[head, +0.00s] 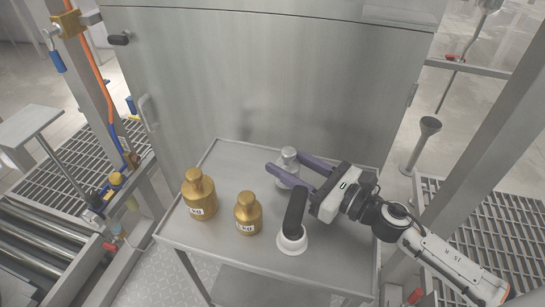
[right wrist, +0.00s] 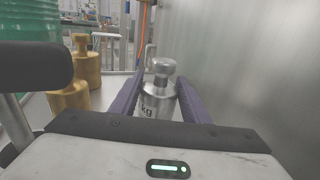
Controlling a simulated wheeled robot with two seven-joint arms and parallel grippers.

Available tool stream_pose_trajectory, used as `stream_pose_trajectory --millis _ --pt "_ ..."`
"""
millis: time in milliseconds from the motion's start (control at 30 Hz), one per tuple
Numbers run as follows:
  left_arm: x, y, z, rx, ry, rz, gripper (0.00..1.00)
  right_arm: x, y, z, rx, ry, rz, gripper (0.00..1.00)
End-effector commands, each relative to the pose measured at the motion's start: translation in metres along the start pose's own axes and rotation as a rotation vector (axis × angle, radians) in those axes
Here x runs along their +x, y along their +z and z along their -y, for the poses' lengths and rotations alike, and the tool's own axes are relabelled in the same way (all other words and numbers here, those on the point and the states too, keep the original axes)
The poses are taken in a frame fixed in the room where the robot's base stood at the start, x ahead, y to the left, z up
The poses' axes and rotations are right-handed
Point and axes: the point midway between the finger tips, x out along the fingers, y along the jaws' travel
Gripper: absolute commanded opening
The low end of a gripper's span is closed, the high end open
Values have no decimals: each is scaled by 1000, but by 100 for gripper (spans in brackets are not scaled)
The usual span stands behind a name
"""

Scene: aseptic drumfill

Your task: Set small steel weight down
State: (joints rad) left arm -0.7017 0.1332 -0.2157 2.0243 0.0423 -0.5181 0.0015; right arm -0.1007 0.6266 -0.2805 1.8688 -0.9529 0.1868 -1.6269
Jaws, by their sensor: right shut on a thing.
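The small steel weight (head: 289,158) is a silver cylinder with a knob on top, at the back of the steel cart top (head: 228,156). My right gripper (head: 288,167) reaches in from the right, its two purple fingers on either side of the weight. In the right wrist view the weight (right wrist: 159,92) stands upright between the fingers (right wrist: 158,100), with "kg" lettering partly visible. The right gripper is shut on it. Its base is partly hidden, so I cannot tell whether it touches the cart top. My left gripper is not in view.
Two brass weights, a larger one (head: 199,198) and a smaller one (head: 247,214), stand at the left and middle of the cart. A black-handled white object (head: 292,238) stands close in front of my right gripper. A steel cabinet wall (head: 270,80) rises behind the cart.

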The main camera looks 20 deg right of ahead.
Motion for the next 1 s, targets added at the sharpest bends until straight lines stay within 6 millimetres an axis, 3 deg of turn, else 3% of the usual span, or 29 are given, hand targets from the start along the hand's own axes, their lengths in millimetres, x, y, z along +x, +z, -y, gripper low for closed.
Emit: stream_pose_trajectory --millis 500,600,1000 --pt "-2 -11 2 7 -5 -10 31 46 6 0 -3 1 9 0" --pt "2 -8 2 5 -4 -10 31 44 -6 0 0 0 6 0" --pt "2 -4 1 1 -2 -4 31 44 -9 0 -3 1 8 0"
